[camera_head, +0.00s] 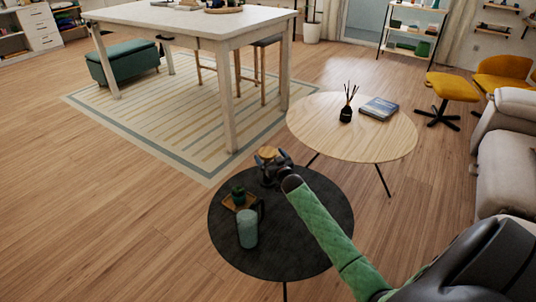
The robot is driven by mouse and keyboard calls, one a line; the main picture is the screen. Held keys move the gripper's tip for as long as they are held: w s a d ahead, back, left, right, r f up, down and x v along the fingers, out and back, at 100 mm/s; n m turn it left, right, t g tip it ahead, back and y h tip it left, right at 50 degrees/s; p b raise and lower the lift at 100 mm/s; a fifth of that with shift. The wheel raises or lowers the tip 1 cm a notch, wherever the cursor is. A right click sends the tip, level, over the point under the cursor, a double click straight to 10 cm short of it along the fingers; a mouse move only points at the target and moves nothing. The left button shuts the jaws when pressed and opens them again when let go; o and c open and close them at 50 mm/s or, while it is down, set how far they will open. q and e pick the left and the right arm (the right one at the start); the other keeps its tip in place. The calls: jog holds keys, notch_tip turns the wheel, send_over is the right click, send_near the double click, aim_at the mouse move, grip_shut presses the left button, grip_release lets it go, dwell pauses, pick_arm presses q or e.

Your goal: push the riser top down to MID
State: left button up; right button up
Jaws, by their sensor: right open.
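My right gripper (272,167) is over the far edge of the dark round table (290,253), at the end of my green-sleeved arm. It is open; its fingers are small and partly hidden by my wrist. A small tan, wood-coloured piece (268,152) shows at the gripper; I cannot tell whether it touches the fingers or whether it is the riser top. No MID mark is readable. My left gripper is out of view.
A white table (222,24) stands at the back.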

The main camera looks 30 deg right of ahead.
jog(key=shift+s+a, duration=0.2)
jog(key=shift+s, duration=1.1)
jog(key=shift+s+a, duration=0.2)
jog(key=shift+s, duration=1.05)
